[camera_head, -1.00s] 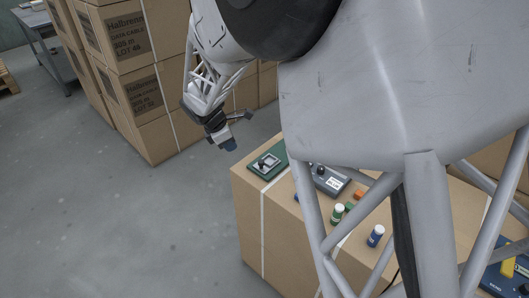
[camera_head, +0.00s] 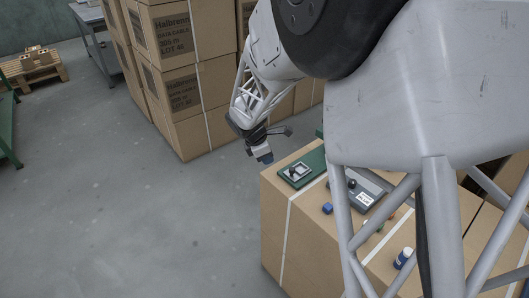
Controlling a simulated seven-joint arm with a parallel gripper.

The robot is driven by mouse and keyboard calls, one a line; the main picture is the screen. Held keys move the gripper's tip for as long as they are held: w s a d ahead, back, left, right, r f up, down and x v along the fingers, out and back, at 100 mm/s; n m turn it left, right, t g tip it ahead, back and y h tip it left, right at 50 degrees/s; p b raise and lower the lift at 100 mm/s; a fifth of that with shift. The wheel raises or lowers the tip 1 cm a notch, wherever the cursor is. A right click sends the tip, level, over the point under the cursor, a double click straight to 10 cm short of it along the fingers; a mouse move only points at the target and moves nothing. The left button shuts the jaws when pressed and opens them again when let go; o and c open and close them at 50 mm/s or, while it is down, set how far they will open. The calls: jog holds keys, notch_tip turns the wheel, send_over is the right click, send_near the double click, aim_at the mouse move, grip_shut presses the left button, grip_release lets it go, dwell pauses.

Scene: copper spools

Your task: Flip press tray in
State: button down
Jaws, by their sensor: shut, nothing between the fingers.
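Right of that is a grey device (camera_head: 366,200) with a black knob and a white label, partly hidden by my arm. I cannot tell which of these, if any, is the press tray.
The strapped cardboard box (camera_head: 285,240) serves as the work surface. A blue cube (camera_head: 327,208) and a blue-and-white cylinder (camera_head: 403,258) stand on it. Stacked cartons (camera_head: 180,75) rise behind my gripper. The grey floor (camera_head: 130,220) at left is clear. A pallet (camera_head: 35,68) lies far back.

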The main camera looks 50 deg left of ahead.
aim_at(289, 175)
jog(key=x, duration=0.5)
jog(key=shift+f, duration=0.2)
jog(key=shift+w+d, duration=0.25)
jog(key=shift+w, duration=0.25)
jog(key=shift+w+d, duration=0.2)
jog(key=shift+w, duration=0.3)
jog(key=shift+w+d+f, duration=0.1)
jog(key=shift+w+d, duration=0.1)
jog(key=shift+w, duration=0.1)
jog(key=shift+w+d, duration=0.25)
jog(key=shift+w, duration=0.3)
jog(key=shift+w, duration=0.1)
jog(key=w, duration=1.2)
jog(key=shift+w, duration=0.25)
jog(key=shift+s+f, duration=0.1)
